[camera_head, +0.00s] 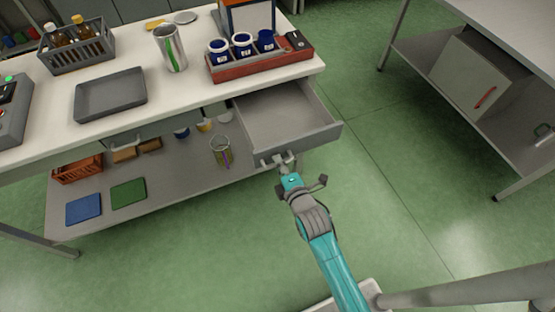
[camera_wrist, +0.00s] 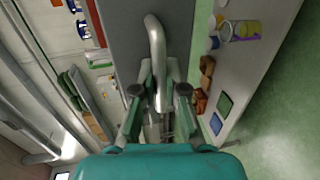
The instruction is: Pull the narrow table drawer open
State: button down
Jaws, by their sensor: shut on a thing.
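The grey narrow drawer (camera_head: 285,115) stands pulled out from under the right end of the white table (camera_head: 130,128); its inside looks empty. Its metal bar handle (camera_head: 268,162) is on the drawer front. My gripper (camera_head: 288,171) is at the drawer front, shut on the handle. In the wrist view the curved handle (camera_wrist: 155,45) runs between the two fingers of my gripper (camera_wrist: 160,92), with the grey drawer front (camera_wrist: 118,35) behind it. The fingers partly hide the handle's end.
On the table are a red rack (camera_head: 262,65) with blue-and-white jars, a metal can (camera_head: 170,48), a grey tray (camera_head: 110,95) and a bottle crate (camera_head: 78,50). The lower shelf (camera_head: 185,172) holds several items. Another table (camera_head: 410,60) stands right, with green floor clear between.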

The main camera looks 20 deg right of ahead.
jog(key=c, duration=1.2)
grip_release()
jog(key=v, duration=1.2)
jog(key=s+r+m, duration=0.4)
jog(key=s+m, duration=0.5)
jog(key=s, duration=0.4)
jog(key=s+r+m, duration=0.4)
jog(key=s+m, duration=0.5)
jog(key=s, duration=0.5)
jog(key=shift+g, duration=0.4)
